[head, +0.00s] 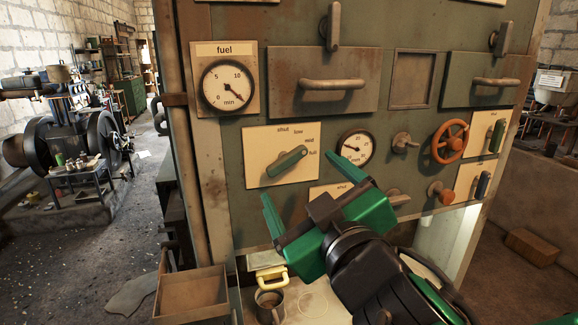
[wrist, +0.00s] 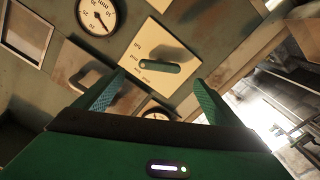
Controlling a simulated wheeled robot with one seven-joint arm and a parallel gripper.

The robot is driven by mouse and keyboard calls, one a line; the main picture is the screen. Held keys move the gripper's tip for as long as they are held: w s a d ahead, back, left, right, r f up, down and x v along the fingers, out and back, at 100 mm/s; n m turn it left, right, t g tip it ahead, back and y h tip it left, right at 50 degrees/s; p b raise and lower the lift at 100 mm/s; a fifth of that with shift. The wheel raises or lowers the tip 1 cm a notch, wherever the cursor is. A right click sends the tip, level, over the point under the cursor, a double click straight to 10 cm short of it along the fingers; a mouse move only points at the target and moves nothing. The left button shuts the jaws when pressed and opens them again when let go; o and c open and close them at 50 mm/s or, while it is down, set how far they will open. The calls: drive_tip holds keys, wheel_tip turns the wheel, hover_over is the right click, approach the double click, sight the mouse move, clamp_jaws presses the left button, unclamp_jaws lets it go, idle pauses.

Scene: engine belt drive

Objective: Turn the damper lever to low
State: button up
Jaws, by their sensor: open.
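A green lever (head: 287,161) sits on a cream plate (head: 255,150) marked shut, low, mid and full. The lever also shows in the wrist view (wrist: 160,66), ahead of the fingertips. My gripper (head: 297,175) is open and empty, its fingers spread below and in front of this plate, apart from the lever. A second cream plate (head: 318,192) marked shut is mostly hidden behind my gripper.
A fuel gauge (head: 226,85) is above left, and a smaller gauge (head: 357,147) is right of the lever. An orange handwheel (head: 450,142) and more levers are farther right. Drawer handles (head: 338,84) stick out above.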

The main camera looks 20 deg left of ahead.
sight(288, 163)
drive_tip(key=x, duration=0.8)
drive_tip(key=shift+d, duration=0.1)
